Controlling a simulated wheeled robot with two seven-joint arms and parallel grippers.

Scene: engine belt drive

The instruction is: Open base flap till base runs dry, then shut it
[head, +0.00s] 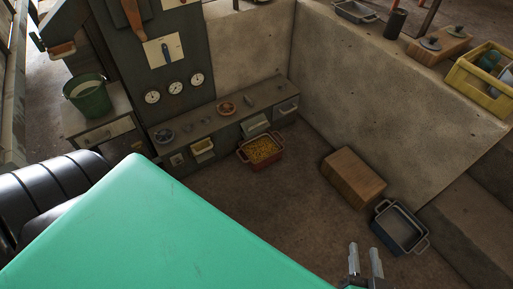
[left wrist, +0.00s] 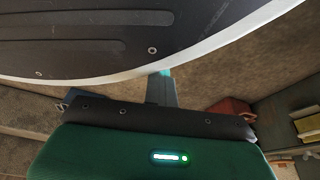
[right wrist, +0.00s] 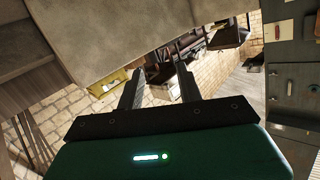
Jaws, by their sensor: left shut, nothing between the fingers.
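A dark cabinet has a low base ledge (head: 225,119) with several small fronts along it. A pale flap (head: 255,126) is above a red-brown pan (head: 262,150) holding yellow bits; the pan also shows in the left wrist view (left wrist: 233,108). A yellowish flap or drawer (head: 203,147) is to its left and a grey front (head: 287,108) to its right. I cannot tell which is the base flap or whether anything flows. My left gripper (left wrist: 162,88) is shut and empty, apart from the pan. My right gripper (head: 366,260) is open and empty, near the bottom edge.
A wooden block (head: 353,178) and a blue pan (head: 399,228) are on the floor at right. A green bucket (head: 88,97) stands left of the cabinet. A yellow crate (head: 484,72) sits on the pale wall. Floor before the red-brown pan is clear.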

